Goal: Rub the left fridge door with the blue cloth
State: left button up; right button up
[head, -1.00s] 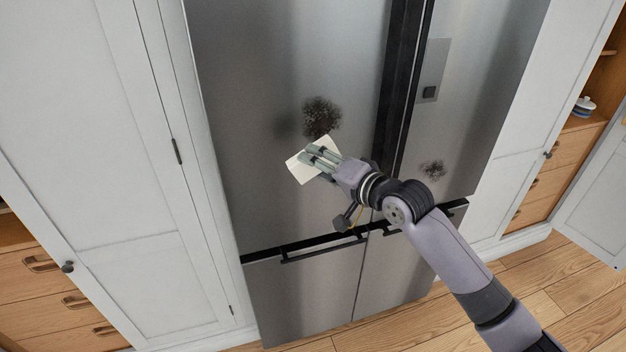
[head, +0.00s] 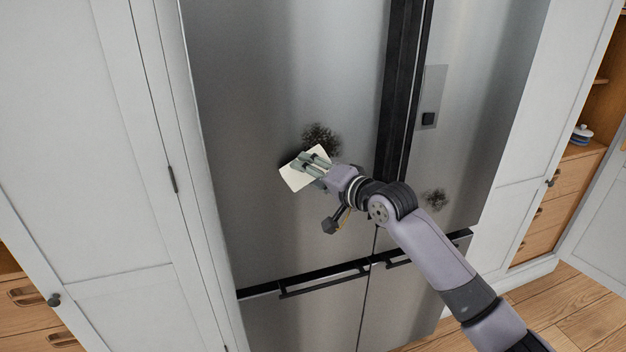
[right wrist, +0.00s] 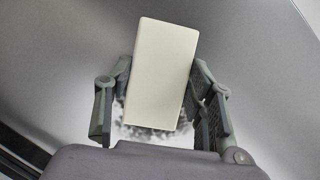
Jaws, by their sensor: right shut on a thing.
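The left fridge door (head: 250,90) is brushed steel with a dark speckled smudge (head: 321,136) near its middle. The cloth looks cream-white, not blue. In the right wrist view the cloth (right wrist: 162,70) sits between the two fingers, with dark speckles of the smudge (right wrist: 150,135) behind its lower end. The cloth is at the smudge's lower left edge; I cannot tell if it touches the door. My left gripper is not in view.
The right fridge door (head: 480,90) has a dispenser panel (head: 430,105) and a smaller smudge (head: 436,199). Dark handles (head: 325,278) run along the lower drawers. White cabinets (head: 80,130) flank the fridge, and wooden floor (head: 570,300) shows at lower right.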

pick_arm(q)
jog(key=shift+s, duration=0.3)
pick_arm(e)
jog(key=shift+w, duration=0.1)
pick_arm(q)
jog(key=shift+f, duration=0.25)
pick_arm(e)
jog(key=shift+w+a, duration=0.35)
jog(key=shift+w, duration=0.5)
jog(key=shift+d, duration=0.15)
